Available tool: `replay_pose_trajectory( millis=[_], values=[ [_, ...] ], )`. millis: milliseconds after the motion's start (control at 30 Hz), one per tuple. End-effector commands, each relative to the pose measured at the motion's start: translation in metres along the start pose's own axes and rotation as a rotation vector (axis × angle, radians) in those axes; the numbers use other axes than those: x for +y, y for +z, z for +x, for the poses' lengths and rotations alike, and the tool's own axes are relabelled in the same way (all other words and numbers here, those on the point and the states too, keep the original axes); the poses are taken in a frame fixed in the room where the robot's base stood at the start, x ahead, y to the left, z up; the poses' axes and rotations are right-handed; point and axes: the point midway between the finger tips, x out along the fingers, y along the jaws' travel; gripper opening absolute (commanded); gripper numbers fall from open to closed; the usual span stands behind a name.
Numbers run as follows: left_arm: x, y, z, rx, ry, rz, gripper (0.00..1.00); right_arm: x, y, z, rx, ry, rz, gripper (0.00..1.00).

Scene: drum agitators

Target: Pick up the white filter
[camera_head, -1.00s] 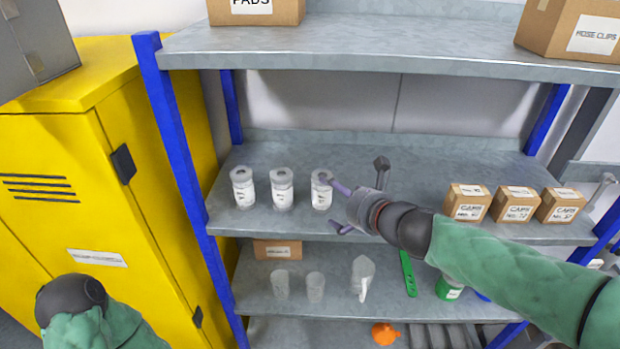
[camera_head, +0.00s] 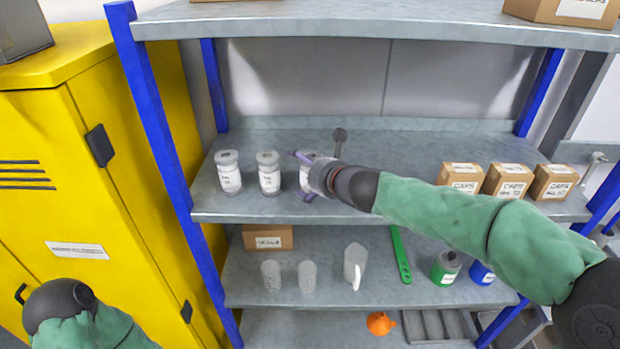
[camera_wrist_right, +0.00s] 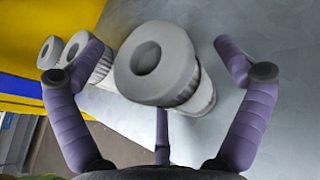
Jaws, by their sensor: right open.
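Three white filters, cylinders with grey ringed tops and labels, stand upright in a row on the middle shelf: the left one (camera_head: 228,173), the middle one (camera_head: 268,174) and the right one (camera_head: 306,172). My right gripper (camera_head: 304,176) is open at the right filter, its purple fingers spread either side of it. In the right wrist view that filter (camera_wrist_right: 160,66) stands between the spread fingers (camera_wrist_right: 156,72), with clear gaps to both side fingers; the other two filters show behind the left finger. My left arm's dark joint shows at lower left; its gripper is out of view.
Small cartons (camera_head: 507,181) stand at the right of the same shelf (camera_head: 410,170). The upper shelf (camera_head: 370,26) overhangs it, and a blue post (camera_head: 160,130) stands left. Clear cups, a jug (camera_head: 354,264) and cans are below. The shelf behind the gripper is mostly bare.

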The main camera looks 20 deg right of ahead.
Motion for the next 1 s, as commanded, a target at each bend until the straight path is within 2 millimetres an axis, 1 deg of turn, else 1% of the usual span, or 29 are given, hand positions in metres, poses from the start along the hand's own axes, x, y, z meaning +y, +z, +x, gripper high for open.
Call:
replay_pose_trajectory(
  millis=[233, 267, 300, 367, 400, 433, 467, 833, 1000],
  values=[
    [0.0, -0.0001, -0.0001, 0.0, 0.0, 0.0, 0.5, -0.0003, 0.001, 0.0013, -0.001, -0.001, 0.0, 1.0],
    [0.0, 0.0, -0.0001, 0.0, 0.0, 0.0, 0.5, -0.0003, 0.001, 0.0013, -0.001, -0.001, 0.0, 0.94],
    [0.0, 0.0, -0.0001, 0.0, 0.0, 0.0, 0.5, -0.0003, 0.001, 0.0013, -0.001, -0.001, 0.0, 0.83],
    [0.0, 0.0, -0.0001, 0.0, 0.0, 0.0, 0.5, -0.0003, 0.0009, 0.0013, -0.001, -0.001, 0.0, 0.66],
    [0.0, 0.0, -0.0001, 0.0, 0.0, 0.0, 0.5, -0.0003, 0.0008, 0.0013, -0.001, -0.001, 0.0, 0.55],
    [0.0, -0.0001, 0.0, 0.0, 0.0, 0.0, 0.5, -0.0003, 0.0008, 0.0013, -0.001, -0.001, 0.0, 0.46],
    [0.0, -0.0001, 0.0, 0.0, 0.0, 0.0, 0.5, -0.0003, 0.0008, 0.0013, 0.0, -0.001, 0.0, 0.4],
    [0.0004, -0.0001, -0.0012, 0.0, 0.0, 0.0, 0.5, -0.0004, 0.0021, 0.0007, -0.001, -0.001, 0.0, 0.4],
    [0.0028, 0.0002, -0.0078, 0.0, 0.0, 0.0, 0.5, -0.0005, 0.0094, -0.0022, -0.001, -0.001, 0.001, 0.4]
  ],
)
